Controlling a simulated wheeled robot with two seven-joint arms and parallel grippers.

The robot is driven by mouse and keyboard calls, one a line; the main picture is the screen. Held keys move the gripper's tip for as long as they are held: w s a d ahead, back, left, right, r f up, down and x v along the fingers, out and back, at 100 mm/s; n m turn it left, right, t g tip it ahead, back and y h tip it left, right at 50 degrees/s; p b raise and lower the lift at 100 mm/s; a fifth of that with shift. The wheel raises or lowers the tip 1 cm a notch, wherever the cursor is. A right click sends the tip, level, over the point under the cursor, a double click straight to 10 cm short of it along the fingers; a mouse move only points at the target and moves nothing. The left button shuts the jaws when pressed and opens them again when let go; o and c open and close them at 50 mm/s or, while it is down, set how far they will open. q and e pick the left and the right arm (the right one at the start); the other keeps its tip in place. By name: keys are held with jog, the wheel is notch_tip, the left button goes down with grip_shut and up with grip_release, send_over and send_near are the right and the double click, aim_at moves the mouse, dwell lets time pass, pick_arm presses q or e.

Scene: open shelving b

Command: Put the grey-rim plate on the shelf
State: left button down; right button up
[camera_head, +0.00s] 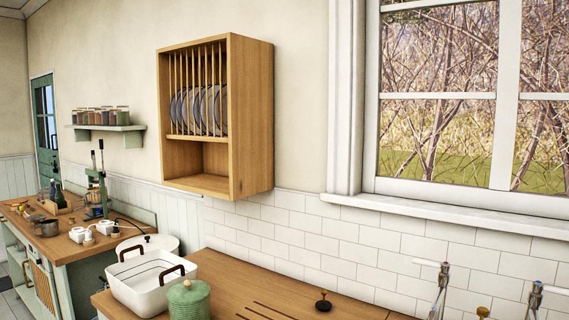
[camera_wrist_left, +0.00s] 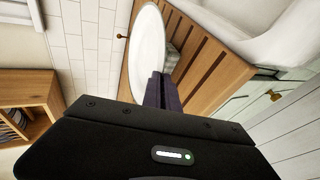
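A white plate (camera_wrist_left: 148,50) with a thin greyish edge shows almost upright in the left wrist view. My left gripper (camera_wrist_left: 162,90) is at its lower edge, its dark fingers close together, and it appears shut on the plate's rim. Neither gripper nor this plate shows in the head view. A wooden wall rack (camera_head: 252,110) has several plates (camera_head: 203,108) standing behind dowels in its upper part and an empty open shelf (camera_head: 205,184) below. The rack also shows at the left of the left wrist view (camera_wrist_left: 38,88). My right gripper is not in view.
A wooden counter (camera_head: 232,275) below the rack carries a white basin (camera_head: 138,290) with brown handles and a green lidded jar (camera_head: 188,302). Taps (camera_head: 440,285) stand at the right. A small green shelf (camera_head: 105,128) with jars hangs further left.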

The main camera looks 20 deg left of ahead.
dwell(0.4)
pick_arm(q)
jog(key=shift+s, duration=0.9)
